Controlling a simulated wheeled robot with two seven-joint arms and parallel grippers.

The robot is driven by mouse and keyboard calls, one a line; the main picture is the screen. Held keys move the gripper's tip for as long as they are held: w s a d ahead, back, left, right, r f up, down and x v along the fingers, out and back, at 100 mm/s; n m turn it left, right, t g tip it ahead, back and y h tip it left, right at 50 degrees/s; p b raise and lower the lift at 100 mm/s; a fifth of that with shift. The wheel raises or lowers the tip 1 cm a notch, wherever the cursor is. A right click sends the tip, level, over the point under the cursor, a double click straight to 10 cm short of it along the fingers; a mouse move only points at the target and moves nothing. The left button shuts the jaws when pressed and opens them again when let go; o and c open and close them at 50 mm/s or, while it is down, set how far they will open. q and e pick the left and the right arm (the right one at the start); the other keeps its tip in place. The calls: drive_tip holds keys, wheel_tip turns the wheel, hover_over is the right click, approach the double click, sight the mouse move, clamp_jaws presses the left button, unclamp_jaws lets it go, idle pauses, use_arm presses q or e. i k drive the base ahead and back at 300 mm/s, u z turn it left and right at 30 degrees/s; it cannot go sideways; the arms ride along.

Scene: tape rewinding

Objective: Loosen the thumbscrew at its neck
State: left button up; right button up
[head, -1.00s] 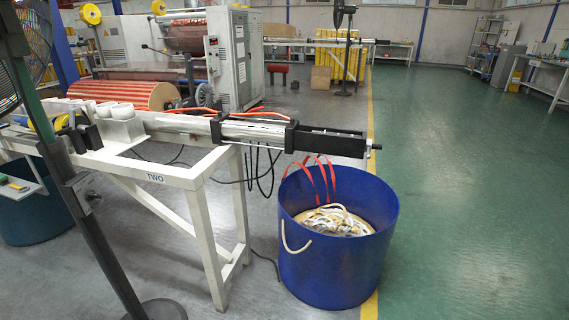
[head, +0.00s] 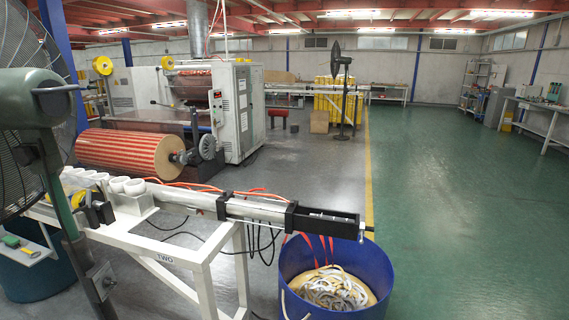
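A large pedestal fan (head: 38,98) stands close at the left edge in the head view. It has a grey-green motor housing, a wire cage partly cut off by the frame, and a dark sloping pole (head: 68,210). A small dark knob (head: 109,283) sticks out of a collar low on the pole. A dark rod-like part (head: 62,89) sticks out of the back of the motor housing. I cannot tell which of these, if either, is the neck thumbscrew. Another fan (head: 338,75) stands far off near the yellow stack. Neither of my grippers shows.
A white bench (head: 200,262) with a black-ended cylinder (head: 325,222) runs right of the near fan. A blue bin (head: 385,275) with loose tape stands at its end. A striped roll (head: 118,152) and a machine lie behind. The green floor (head: 455,210) at right is open.

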sight(24, 155)
drive_tip(key=u, duration=1.05)
